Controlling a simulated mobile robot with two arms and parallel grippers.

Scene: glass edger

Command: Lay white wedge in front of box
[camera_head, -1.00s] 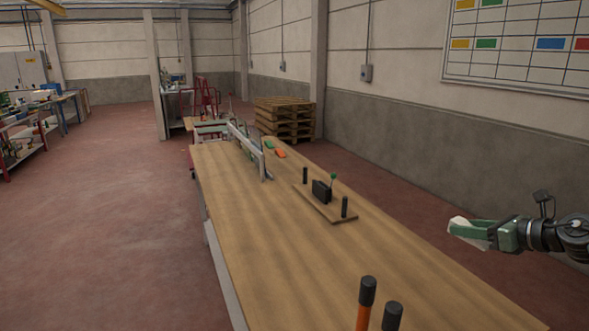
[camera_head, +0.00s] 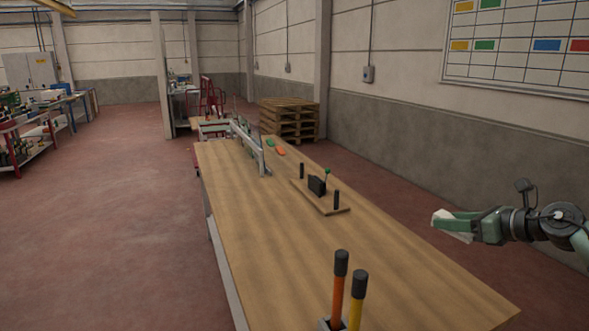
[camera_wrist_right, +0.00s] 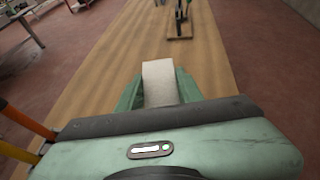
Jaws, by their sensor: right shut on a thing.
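My right gripper (camera_head: 458,223) is shut on the white wedge (camera_head: 440,217) and holds it in the air at the right, off the table's right edge in the picture. In the right wrist view the wedge (camera_wrist_right: 160,82) sits between the green fingers, its pale top face showing and its lower end hidden by the gripper body. A black box-like block (camera_head: 317,185) stands on a thin wooden board on the table; I cannot tell whether it is the task's box. My left gripper is not in view.
The long wooden table (camera_head: 290,255) has wide clear room. An orange-handled tool (camera_head: 338,290) and a yellow-handled tool (camera_head: 356,300) stand upright at its near end. Black posts (camera_head: 336,200) flank the block. A metal rail (camera_head: 247,145) crosses farther back. Pallets (camera_head: 290,118) stand behind.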

